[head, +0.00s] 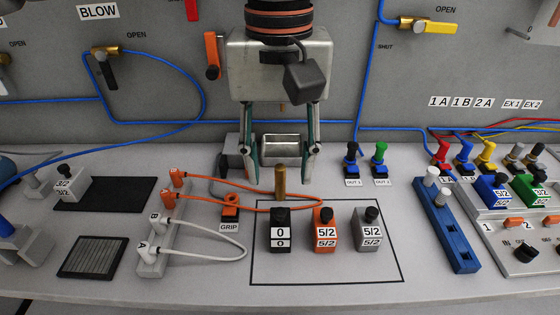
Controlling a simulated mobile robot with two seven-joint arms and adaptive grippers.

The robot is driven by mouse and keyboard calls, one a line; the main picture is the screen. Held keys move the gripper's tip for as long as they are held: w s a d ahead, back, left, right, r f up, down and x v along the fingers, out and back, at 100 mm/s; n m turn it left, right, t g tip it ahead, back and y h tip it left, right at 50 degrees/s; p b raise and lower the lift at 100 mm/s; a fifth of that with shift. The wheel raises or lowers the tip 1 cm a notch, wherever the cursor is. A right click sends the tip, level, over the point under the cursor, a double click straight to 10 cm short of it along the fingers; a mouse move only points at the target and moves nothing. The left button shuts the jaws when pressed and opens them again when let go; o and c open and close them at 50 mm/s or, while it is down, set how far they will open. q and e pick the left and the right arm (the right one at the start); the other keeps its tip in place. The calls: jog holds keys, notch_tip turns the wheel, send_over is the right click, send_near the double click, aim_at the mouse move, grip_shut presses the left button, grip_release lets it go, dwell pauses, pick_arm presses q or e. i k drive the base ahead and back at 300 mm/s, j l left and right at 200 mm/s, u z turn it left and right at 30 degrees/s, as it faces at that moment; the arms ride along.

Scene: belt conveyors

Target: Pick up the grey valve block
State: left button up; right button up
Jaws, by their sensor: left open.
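The grey valve block (369,234), marked 5/2 with a black knob on top, stands upright at the right of a black-outlined rectangle on the bench. To its left stand an orange 5/2 block (325,235) and a black block marked 0 (280,236). My left gripper (283,178) hangs open, fingers down, behind and left of the grey block and apart from it. A brass post (280,184) shows in the gap between its fingertips. Another grey block, marked 3/2 (68,185), stands at the far left. My right gripper is not in view.
A blue bar (443,225) with pale pegs stands right of the outline. The panel wall rises behind.

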aim_at(365, 223)
jog(key=k, duration=1)
